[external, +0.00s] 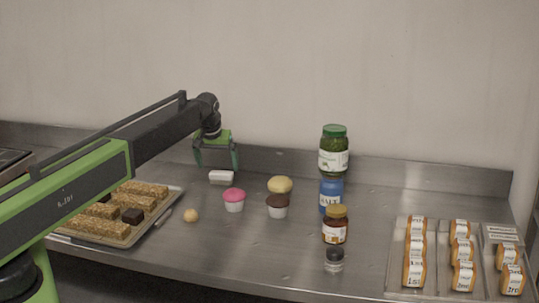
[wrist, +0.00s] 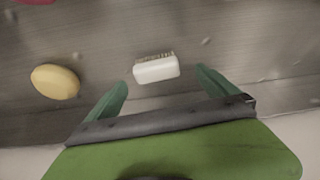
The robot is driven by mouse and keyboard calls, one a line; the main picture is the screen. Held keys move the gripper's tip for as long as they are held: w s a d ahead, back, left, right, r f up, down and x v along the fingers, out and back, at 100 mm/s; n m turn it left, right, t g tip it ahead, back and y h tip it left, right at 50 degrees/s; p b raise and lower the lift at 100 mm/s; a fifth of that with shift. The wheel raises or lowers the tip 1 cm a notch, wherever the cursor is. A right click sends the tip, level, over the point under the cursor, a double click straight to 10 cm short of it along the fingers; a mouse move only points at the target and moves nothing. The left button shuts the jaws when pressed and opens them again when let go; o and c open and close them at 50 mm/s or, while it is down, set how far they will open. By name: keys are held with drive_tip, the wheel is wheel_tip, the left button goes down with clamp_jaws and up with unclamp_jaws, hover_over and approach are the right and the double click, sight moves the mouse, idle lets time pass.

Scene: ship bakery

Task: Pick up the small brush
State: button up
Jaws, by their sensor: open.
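The small brush (external: 221,177) is a white block on the steel counter, in the external view just below my gripper. In the wrist view the brush (wrist: 156,69) shows a white body with a strip of tan bristles along its upper edge. My gripper (external: 216,168) is open and empty, pointing down above the counter. In the wrist view its two green fingers (wrist: 161,84) are spread wide. The brush lies between and slightly beyond the fingertips, apart from both.
A yellow potato-like item (wrist: 55,82) lies left of the fingers. A pink cupcake (external: 234,199), a brown cupcake (external: 278,206), jars and a salt container (external: 331,194) stand to the right. A tray of bars (external: 166,207) is at left. The back wall is close behind.

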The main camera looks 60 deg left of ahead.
sight(221, 172)
drive_tip(key=b+x, duration=0.1)
drive_tip(key=x, duration=0.1)
drive_tip(key=b+x, duration=0.3)
drive_tip(key=x, duration=0.1)
drive_tip(key=shift+w+d+r+b, duration=0.1)
drive_tip(key=shift+w+d+b, duration=0.05)
drive_tip(key=shift+w+b, duration=0.15)
drive_tip(key=shift+s+r, duration=0.1)
drive_tip(key=shift+r, duration=0.1)
drive_tip(key=c, duration=1.5)
